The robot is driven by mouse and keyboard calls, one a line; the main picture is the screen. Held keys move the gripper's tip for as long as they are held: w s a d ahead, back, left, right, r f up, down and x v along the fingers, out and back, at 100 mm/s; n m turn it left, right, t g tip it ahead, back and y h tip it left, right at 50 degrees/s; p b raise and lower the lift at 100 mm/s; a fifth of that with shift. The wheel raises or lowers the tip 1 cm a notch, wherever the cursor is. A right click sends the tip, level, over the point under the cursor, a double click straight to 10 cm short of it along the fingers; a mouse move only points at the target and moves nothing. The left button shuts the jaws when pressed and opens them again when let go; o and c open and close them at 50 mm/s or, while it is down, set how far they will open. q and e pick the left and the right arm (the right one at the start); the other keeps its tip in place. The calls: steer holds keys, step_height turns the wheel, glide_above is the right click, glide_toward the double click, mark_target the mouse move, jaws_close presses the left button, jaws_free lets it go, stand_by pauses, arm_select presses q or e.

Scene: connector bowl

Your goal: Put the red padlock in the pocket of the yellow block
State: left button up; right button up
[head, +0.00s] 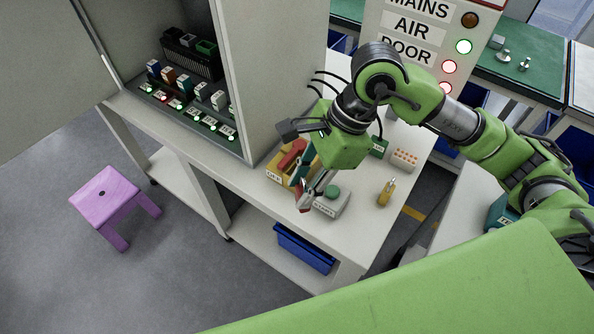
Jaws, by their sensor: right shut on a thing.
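My right gripper (308,190) comes in from the right and points down over the white table. It is shut on a small red thing, which looks like the red padlock (302,199), mostly hidden by the fingers. The yellow block (273,177) stands on the table just left of and behind the fingertips. It carries a label, and a red part (292,153) shows at its top. The pocket cannot be made out, as the gripper covers part of the block. My left gripper is not in view.
A grey box with a green button (331,202) stands right beside the fingers. A small yellow item (386,192) and a white block with orange dots (404,158) lie further right. An open cabinet (236,80) rises behind on the left. The table's front right is clear.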

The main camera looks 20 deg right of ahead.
step_height(320, 180, up, 3)
steer(key=a+m+t+p, duration=0.1)
steer(key=a+m+t, duration=0.2)
steer(key=m, duration=0.4)
steer(key=m+h+p, duration=0.2)
steer(key=m+p, duration=0.1)
steer(key=p, duration=0.3)
glide_toward(297, 150)
steer(key=s+a+f, duration=0.2)
steer(key=a+f, duration=0.1)
steer(key=a, duration=0.1)
steer(key=f+p, duration=0.1)
steer(key=f, duration=0.2)
steer(key=shift+d+f+p, duration=0.1)
steer(key=shift+d+p, duration=0.15)
steer(key=shift+p, duration=0.1)
steer(key=shift+f, duration=0.25)
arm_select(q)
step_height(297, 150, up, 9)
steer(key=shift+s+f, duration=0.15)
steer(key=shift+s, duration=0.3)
arm_select(e)
steer(key=shift+t, duration=0.3)
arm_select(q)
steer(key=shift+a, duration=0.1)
